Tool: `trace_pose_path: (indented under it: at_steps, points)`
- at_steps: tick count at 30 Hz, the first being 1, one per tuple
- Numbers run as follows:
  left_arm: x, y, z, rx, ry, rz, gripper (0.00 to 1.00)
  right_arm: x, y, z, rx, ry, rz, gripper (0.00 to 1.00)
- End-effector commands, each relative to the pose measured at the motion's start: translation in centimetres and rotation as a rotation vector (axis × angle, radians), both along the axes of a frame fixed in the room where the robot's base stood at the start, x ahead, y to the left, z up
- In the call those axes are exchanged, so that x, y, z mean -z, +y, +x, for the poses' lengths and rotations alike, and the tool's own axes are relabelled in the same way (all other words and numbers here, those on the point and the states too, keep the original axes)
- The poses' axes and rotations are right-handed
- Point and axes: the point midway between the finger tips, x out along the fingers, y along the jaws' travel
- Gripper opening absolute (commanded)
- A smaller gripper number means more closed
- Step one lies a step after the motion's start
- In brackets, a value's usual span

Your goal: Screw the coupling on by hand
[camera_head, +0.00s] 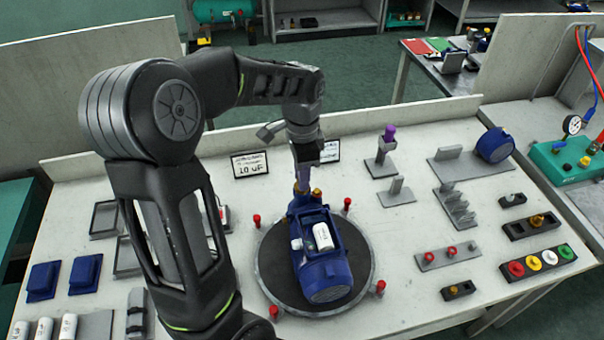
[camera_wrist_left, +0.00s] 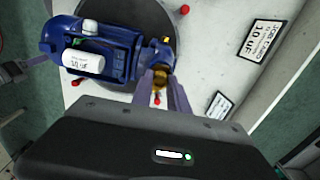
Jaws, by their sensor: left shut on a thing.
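The blue pump (camera_head: 322,262) lies on a dark round turntable (camera_head: 269,272), with a white capacitor (camera_head: 323,237) in its open top box. My left gripper (camera_head: 303,188) reaches down at the pump's far end. In the left wrist view its fingers (camera_wrist_left: 160,88) are shut on a brass coupling (camera_wrist_left: 158,78), which sits at the blue pump head (camera_wrist_left: 160,52). I cannot tell whether the coupling is threaded on. A dark part with a grey finger (camera_wrist_left: 38,61) at the left of the wrist view looks like my right gripper; its jaws are unclear.
Red posts (camera_head: 347,203) stand around the turntable. Two small cards (camera_head: 250,165) stand behind it. Grey fixtures (camera_head: 455,205) and a button strip (camera_head: 537,262) are on the right; blue covers (camera_head: 86,274) are on the left. My left arm hides part of the bench.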

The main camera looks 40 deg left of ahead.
Motion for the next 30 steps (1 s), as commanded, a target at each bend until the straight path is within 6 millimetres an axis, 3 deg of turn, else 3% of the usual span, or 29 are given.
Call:
trace_pose_path:
  at_steps: [10, 18, 30]
  points:
    - [0.01, 0.00, -0.01, 0.044, 0.001, 0.001, 0.00, -0.04, 0.00, 0.00, 0.000, 0.000, 0.000, 0.36]
    - [0.01, -0.01, -0.02, 0.304, 0.001, -0.001, 0.00, -0.32, 0.00, 0.00, 0.000, 0.000, 0.000, 0.36]
    - [0.03, 0.00, -0.03, 0.385, 0.001, -0.001, 0.00, -0.36, 0.00, 0.00, 0.000, 0.000, 0.000, 0.36]
